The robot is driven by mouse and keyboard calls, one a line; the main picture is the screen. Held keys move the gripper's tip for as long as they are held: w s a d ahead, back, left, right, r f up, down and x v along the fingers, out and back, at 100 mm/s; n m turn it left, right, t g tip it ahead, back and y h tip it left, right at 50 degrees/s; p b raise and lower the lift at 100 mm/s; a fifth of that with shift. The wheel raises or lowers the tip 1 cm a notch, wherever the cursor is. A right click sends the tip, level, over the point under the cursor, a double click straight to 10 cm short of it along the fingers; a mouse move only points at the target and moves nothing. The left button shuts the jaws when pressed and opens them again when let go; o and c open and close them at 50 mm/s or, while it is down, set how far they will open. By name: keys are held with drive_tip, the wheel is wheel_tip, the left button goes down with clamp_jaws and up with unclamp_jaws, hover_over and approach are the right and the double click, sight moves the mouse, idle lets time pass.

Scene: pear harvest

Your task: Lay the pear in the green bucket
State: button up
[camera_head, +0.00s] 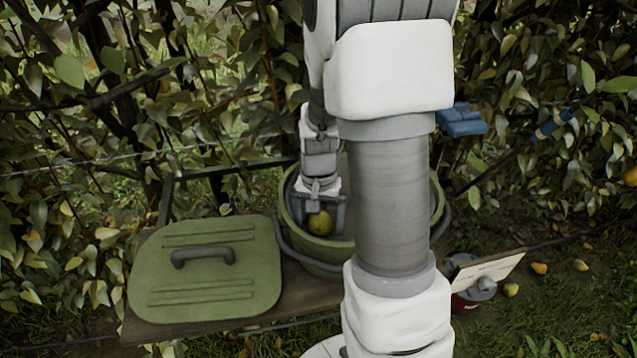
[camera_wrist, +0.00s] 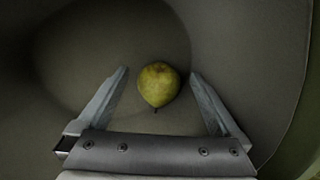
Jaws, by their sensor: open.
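The green bucket (camera_head: 436,205) stands on a wooden bench, partly hidden behind my arm. My gripper (camera_head: 323,212) points down into the bucket. A yellow-green pear (camera_head: 320,224) shows inside the bucket at the gripper's fingers. In the wrist view my gripper (camera_wrist: 158,90) is open, with a finger on each side of the pear (camera_wrist: 158,85) and a gap on both sides. The bucket's grey inner wall and floor (camera_wrist: 110,50) surround it. I cannot tell for sure whether the pear touches the bucket floor.
A green lid (camera_head: 205,287) with a dark handle lies on the bench (camera_head: 290,300) left of the bucket. A red container (camera_head: 470,297) and a board (camera_head: 490,268) stand at the right. Several pears (camera_head: 540,268) lie on the grass. Leafy branches fill the back.

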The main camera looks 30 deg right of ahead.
wheel_tip(320, 180, up, 14)
drive_tip(key=p, duration=0.3)
drive_tip(key=shift+r, duration=0.2)
drive_tip(key=s+a+r+n+t+p, duration=0.2)
drive_tip(key=s+a+r+n+p, duration=0.2)
drive_tip(key=r, duration=0.6)
drive_tip(key=s+a+r+n+t+p, duration=0.3)
drive_tip(key=s+r, duration=0.5)
drive_tip(key=r, duration=0.3)
drive_tip(key=a+n+p, duration=0.1)
drive_tip(key=a+p, duration=0.1)
drive_tip(key=a, duration=0.1)
drive_tip(key=shift+s+a+t, duration=0.15)
drive_tip(key=shift+a+t, duration=0.1)
drive_tip(key=shift+t, duration=0.05)
